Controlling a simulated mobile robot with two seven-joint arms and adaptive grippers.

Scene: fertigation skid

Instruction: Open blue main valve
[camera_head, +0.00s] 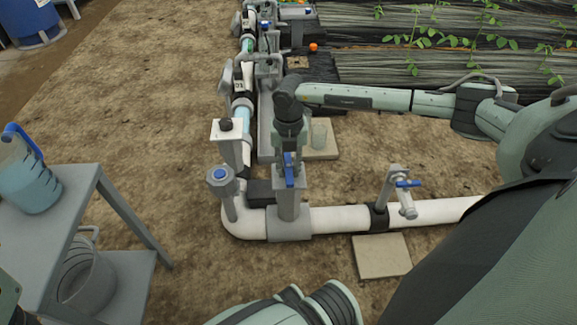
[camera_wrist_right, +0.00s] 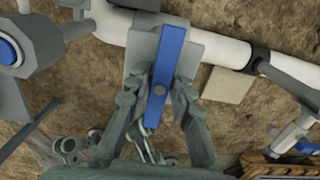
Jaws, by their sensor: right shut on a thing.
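The blue main valve handle (camera_head: 289,171) is a flat blue lever on top of a grey valve body (camera_head: 289,207), which sits on the white pipe. In the head view my right gripper (camera_head: 290,155) comes down onto the handle from above. In the right wrist view the blue handle (camera_wrist_right: 164,75) lies between the two fingers of my right gripper (camera_wrist_right: 164,100), which is shut on it. The handle points roughly along the gripper's length, slightly tilted. My left gripper is not in view; part of my arm shows at the bottom of the head view.
A smaller tap with a blue handle (camera_head: 407,184) stands on the white pipe (camera_head: 340,218) to the right. A blue-capped gauge post (camera_head: 222,176) stands to the left. A grey table (camera_head: 75,225) holds a jug (camera_head: 27,180) of blue liquid. A bucket (camera_head: 85,275) is below.

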